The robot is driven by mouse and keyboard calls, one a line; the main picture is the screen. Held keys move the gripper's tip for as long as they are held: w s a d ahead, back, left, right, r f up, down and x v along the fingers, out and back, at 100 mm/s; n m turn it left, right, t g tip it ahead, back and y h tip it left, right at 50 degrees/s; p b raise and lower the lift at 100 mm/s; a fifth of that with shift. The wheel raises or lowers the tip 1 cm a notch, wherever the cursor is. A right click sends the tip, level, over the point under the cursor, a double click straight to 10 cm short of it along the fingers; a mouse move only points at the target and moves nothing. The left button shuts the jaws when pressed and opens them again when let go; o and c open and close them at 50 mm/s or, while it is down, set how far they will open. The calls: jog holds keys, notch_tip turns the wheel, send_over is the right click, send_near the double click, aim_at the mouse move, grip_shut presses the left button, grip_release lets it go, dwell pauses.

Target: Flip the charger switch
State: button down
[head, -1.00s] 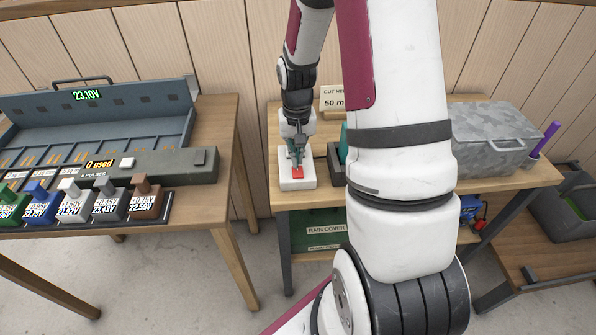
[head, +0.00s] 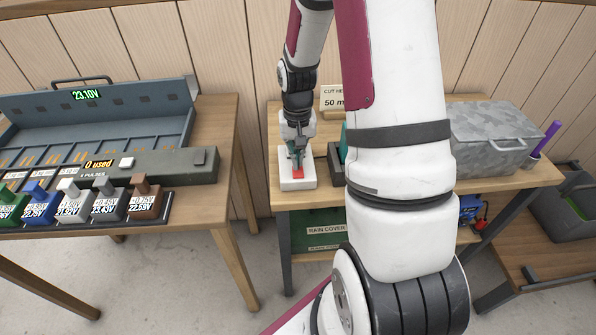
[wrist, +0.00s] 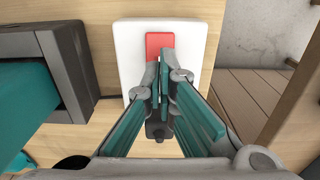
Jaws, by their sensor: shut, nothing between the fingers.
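The charger switch is a red rocker (head: 298,174) on a white plate (head: 297,184), on the left end of the right-hand wooden bench in the head view. In the wrist view the red rocker (wrist: 155,45) shows at the top of the white plate (wrist: 192,42). My gripper (head: 297,165) is shut and empty, pointing down at the switch. In the wrist view the fingertips of my gripper (wrist: 165,62) overlap the red rocker's lower right part. I cannot tell whether they touch it. The fingers hide part of the rocker and plate.
A dark holder with a teal item (wrist: 30,100) stands close beside the switch. A grey metal box (head: 492,138) sits farther right on the bench. A left table holds a blue-grey case (head: 100,110) with a 23.10V display and several coloured blocks. A gap separates the tables.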

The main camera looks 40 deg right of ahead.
jog(key=shift+f+b, duration=0.35)
jog(key=shift+f, duration=0.45)
dwell(0.4)
jog(key=shift+r+p, duration=1.8)
jog(key=shift+r, duration=1.7)
